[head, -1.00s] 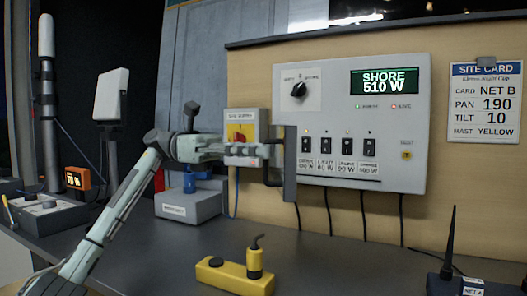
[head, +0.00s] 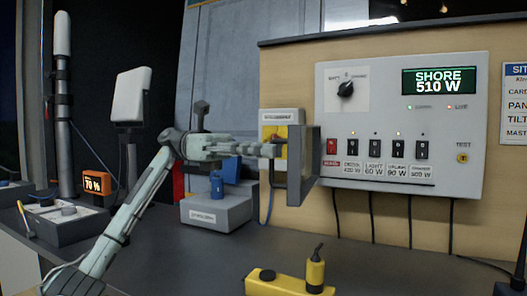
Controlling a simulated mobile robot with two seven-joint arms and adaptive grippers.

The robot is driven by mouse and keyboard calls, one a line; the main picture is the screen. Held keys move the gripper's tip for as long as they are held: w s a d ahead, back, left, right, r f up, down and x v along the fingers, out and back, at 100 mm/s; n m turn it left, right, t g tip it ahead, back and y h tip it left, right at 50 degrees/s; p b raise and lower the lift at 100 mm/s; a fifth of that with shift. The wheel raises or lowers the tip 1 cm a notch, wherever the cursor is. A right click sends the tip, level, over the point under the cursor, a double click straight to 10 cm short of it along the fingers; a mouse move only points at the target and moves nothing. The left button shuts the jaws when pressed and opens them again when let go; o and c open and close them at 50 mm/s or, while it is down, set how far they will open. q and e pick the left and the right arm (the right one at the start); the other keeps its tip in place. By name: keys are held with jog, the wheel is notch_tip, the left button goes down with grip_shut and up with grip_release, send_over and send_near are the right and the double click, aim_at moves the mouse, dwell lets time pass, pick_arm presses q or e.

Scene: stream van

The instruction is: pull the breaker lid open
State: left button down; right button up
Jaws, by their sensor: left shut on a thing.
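The breaker panel (head: 395,205) is a pale grey box on the wooden board, with a row of breaker switches (head: 378,149). The leftmost switch is red, the others black. The breaker lid (head: 295,180) is a grey frame standing out from the panel at the left of the switches, swung open, so the switches are uncovered. A dark handle (head: 279,176) is on the lid's left side. My left gripper (head: 268,150) reaches in from the left and is shut on this handle. The fingertips are small and partly hidden. My right gripper is not in view.
A yellow device (head: 285,288) with an upright knob stands on the dark worktop in front of the panel. A grey box with a blue top (head: 216,210) stands behind my left arm. A red switch on a yellow plate (head: 275,132) is left of the lid. Cables hang below the panel.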

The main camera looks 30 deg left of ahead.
pick_arm(q)
jog(key=shift+w+a+r, duration=0.2)
jog(key=shift+w+a, duration=0.05)
jog(key=shift+a, duration=0.25)
jog(key=c, duration=1.6)
grip_release()
jog(key=shift+w+d+f, duration=0.1)
jog(key=shift+w+d, duration=0.05)
jog(key=shift+w, duration=0.05)
jog(key=shift+c, duration=0.2)
jog(key=shift+s, duration=0.1)
jog(key=a, duration=1.2)
jog(key=shift+s, duration=0.1)
